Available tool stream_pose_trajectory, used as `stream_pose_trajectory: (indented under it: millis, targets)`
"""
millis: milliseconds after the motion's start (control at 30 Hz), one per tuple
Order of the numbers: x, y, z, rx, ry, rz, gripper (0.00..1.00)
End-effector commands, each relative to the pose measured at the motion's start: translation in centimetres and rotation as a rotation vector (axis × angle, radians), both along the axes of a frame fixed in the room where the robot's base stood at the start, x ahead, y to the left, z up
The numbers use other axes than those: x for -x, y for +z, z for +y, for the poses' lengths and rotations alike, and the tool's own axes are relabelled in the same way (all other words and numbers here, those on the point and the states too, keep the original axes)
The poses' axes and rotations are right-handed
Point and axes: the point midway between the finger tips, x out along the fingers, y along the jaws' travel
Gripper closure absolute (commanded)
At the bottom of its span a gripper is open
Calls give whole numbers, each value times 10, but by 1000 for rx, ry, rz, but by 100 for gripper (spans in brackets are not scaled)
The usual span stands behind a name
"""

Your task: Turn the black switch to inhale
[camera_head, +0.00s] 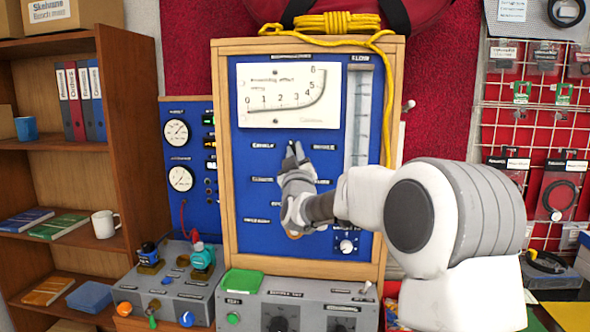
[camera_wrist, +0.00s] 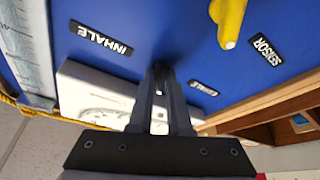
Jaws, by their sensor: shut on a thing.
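My gripper (camera_head: 294,150) reaches to the blue panel (camera_head: 250,115) between two small labels below the white gauge. In the wrist view my gripper's fingers (camera_wrist: 160,75) are close together, tips at the panel, shut on the black switch. The fingers mostly hide the switch, so its angle cannot be told. In the upside-down wrist view the INHALE label (camera_wrist: 100,37) lies left of the fingertips and the EXHALE label (camera_wrist: 203,88) lies to the right. In the head view the INHALE label (camera_head: 323,147) is right of my gripper, the EXHALE label (camera_head: 262,145) left.
A yellow lever (camera_wrist: 230,20) and a SENSOR label (camera_wrist: 267,48) are near the fingers in the wrist view. The white gauge (camera_head: 289,95) and a clear vertical tube (camera_head: 358,115) are on the panel. A yellow cord (camera_head: 387,100) hangs along the wooden frame. A grey control box (camera_head: 275,300) stands below.

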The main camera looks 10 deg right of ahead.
Motion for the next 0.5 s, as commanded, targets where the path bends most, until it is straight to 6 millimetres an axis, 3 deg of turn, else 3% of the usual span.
stream_pose_trajectory:
  millis: [500]
  targets:
    - [-1,-5,4,-397,2,-129,100]
